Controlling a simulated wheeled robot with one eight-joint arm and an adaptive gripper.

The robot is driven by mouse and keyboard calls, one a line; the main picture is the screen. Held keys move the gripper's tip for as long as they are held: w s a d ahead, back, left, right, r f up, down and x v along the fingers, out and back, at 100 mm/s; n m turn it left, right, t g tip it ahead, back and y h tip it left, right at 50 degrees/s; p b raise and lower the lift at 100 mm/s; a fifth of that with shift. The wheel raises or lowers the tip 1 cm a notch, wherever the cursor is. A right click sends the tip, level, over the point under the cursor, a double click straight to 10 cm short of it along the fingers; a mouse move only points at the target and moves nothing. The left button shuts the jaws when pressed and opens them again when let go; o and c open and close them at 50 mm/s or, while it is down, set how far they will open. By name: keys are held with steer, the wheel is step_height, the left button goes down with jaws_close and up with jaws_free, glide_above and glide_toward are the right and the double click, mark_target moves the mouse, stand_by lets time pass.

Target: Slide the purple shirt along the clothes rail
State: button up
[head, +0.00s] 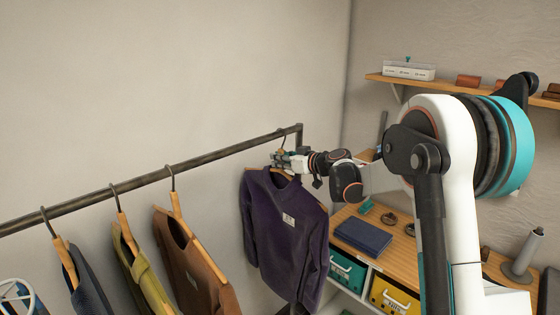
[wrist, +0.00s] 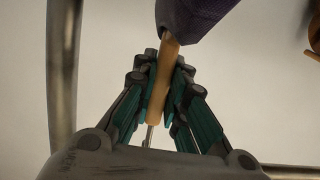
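The purple shirt (head: 285,228) hangs on a wooden hanger near the right end of the dark clothes rail (head: 150,180). My gripper (head: 280,160) is at the top of that hanger, just under the rail. In the wrist view, the wooden hanger (wrist: 160,90) lies between the two fingers of my gripper (wrist: 159,95), which appear closed against it from both sides. Part of the purple shirt (wrist: 190,15) shows at the top of the wrist view. The hanger's hook is partly hidden by my gripper in the head view.
A brown shirt (head: 195,265), an olive shirt (head: 140,270) and a dark blue garment (head: 90,285) hang further left. A gap of free rail separates the brown and purple shirts. A wooden desk (head: 400,235) with a dark book (head: 362,237) stands right of the purple shirt.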

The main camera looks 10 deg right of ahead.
steer(key=o, duration=0.5)
steer(key=shift+c, duration=0.2)
steer(key=v, duration=1.2)
steer(key=s+d, duration=0.5)
steer(key=s, duration=0.3)
steer(key=shift+d+b, duration=0.3)
steer(key=shift+b, duration=0.05)
steer(key=shift+s+a+f, duration=0.1)
